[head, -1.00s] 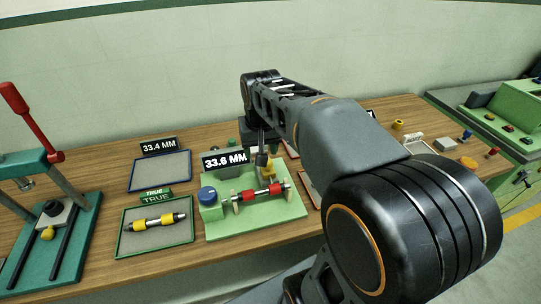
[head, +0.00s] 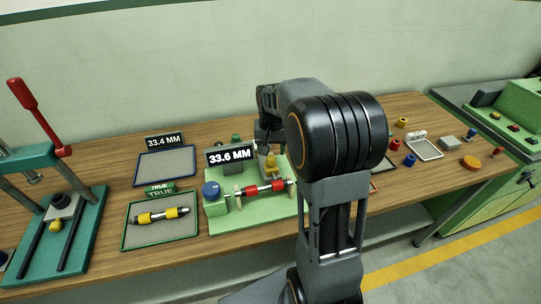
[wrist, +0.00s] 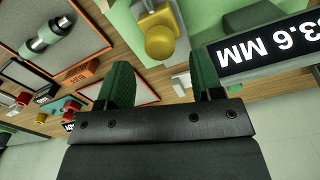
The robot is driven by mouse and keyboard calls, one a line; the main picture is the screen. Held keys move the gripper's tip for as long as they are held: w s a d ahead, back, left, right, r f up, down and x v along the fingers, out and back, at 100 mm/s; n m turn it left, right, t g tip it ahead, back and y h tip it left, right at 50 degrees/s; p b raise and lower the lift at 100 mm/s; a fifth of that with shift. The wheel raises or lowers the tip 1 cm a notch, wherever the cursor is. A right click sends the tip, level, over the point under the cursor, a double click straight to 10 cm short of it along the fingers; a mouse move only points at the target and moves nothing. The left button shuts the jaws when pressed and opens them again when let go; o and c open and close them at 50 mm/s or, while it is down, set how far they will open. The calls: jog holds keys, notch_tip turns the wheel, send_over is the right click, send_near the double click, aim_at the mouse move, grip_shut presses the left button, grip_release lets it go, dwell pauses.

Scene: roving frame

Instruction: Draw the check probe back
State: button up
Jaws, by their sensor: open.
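A yellow knobbed piece (head: 270,166), which looks like the check probe, rises behind the shaft. The yellow knob also shows in the wrist view (wrist: 160,40), just beyond my fingertips. My gripper (wrist: 163,78) is open, with a dark green finger on either side and nothing between them. In the head view my arm partly hides the fixture's right side.
A grey tray (head: 127,240) marked TRUE holds a yellow-banded shaft left of the fixture. Behind it is an empty tray (head: 165,168) with a 33.4 MM display (head: 164,141). A teal press (head: 78,252) with a red lever stands far left. Small coloured parts lie to the right.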

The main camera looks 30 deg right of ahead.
aim_at(271, 157)
jog(key=shift+f, duration=1.7)
grip_shut()
